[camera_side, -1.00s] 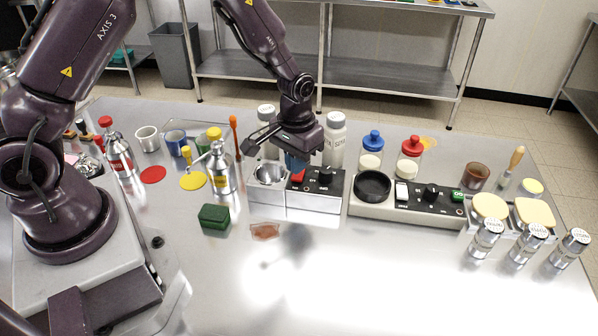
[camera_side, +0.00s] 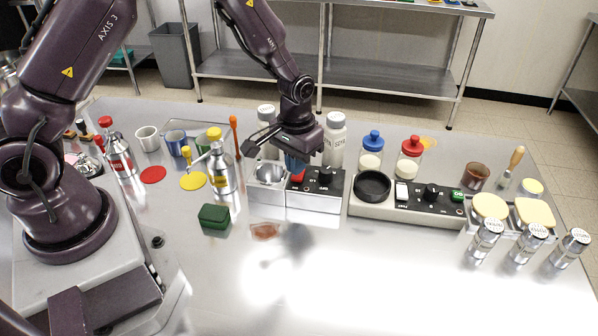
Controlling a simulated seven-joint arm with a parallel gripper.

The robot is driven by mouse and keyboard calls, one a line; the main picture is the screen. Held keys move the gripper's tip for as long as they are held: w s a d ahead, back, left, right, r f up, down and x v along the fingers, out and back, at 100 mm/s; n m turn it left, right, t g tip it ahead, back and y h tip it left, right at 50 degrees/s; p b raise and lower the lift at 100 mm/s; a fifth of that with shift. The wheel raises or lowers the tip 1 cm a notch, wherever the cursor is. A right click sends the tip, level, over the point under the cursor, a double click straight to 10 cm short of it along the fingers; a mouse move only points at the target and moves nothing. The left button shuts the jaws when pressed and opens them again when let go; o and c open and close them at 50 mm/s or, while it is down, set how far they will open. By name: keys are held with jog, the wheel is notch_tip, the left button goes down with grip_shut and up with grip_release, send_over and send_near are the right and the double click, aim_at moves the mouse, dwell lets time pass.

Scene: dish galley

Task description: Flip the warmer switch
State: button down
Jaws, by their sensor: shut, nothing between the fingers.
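A low metal unit (camera_side: 315,202) stands mid-table, with a round metal well (camera_side: 269,174) at its left, a red rocker switch (camera_side: 298,178) and a black knob (camera_side: 325,177) on its dark panel. My gripper (camera_side: 296,170) points down with its fingertips at the red switch, partly hiding it. The fingers are shut and empty; whether they touch the switch I cannot tell. To the right, a pale unit (camera_side: 375,211) has a round black plate (camera_side: 373,185), a white switch (camera_side: 402,192), a black knob (camera_side: 431,193) and a green button (camera_side: 458,195). No label readably says which unit is the warmer.
Lidded jars (camera_side: 410,160) stand behind the pale unit. The front table is mostly clear.

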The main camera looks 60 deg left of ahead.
aim_at(296, 179)
jog(key=shift+f, duration=1.2)
dwell(0.4)
jog(key=shift+r, duration=3.55)
